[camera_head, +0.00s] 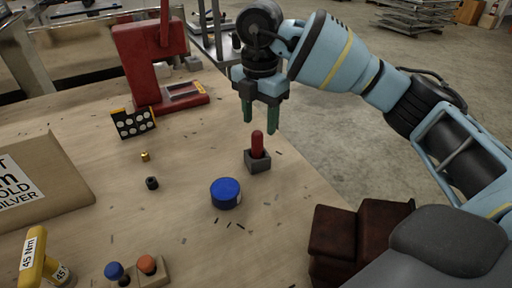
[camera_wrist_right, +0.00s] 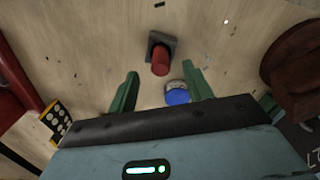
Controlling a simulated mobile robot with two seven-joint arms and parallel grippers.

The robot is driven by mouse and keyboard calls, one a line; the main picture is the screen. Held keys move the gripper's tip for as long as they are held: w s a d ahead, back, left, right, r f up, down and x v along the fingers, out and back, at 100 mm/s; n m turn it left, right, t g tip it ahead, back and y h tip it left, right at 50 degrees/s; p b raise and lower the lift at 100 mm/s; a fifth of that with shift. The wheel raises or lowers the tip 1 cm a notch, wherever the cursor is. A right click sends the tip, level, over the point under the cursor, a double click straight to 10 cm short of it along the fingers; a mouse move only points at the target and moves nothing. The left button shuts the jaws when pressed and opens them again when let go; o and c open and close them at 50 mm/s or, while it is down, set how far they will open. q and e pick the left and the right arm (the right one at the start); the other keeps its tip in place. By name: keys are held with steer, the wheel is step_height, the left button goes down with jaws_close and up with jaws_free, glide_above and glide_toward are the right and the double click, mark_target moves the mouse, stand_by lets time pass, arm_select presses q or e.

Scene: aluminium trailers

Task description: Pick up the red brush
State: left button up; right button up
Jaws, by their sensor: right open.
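The red brush (camera_head: 257,143) stands upright on the wooden table, its red handle rising from a dark grey square block (camera_head: 258,162). It also shows in the right wrist view (camera_wrist_right: 160,60), ahead of and roughly midway between the fingers. My right gripper (camera_head: 260,118) points down above the brush, with its two green fingers apart and nothing between them. The fingers also show in the right wrist view (camera_wrist_right: 162,78). The fingertips appear above the handle and apart from it. My left gripper is not in view.
A blue round tin (camera_head: 225,193) stands near the brush. A red press (camera_head: 140,65) and a black-yellow holder (camera_head: 134,123) stand farther back. A cardboard box (camera_head: 45,185), a yellow tool (camera_head: 38,255) and blue and orange knobs (camera_head: 147,265) are at left. Dark brown boxes (camera_head: 335,232) lie at lower right.

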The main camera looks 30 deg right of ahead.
mark_target(257, 132)
steer(key=shift+a+f, duration=0.15)
steer(key=shift+f, duration=1.5)
steer(key=shift+a+f, duration=0.15)
steer(key=shift+f, duration=1.5)
steer(key=shift+c, duration=0.4)
steer(key=c, duration=1)
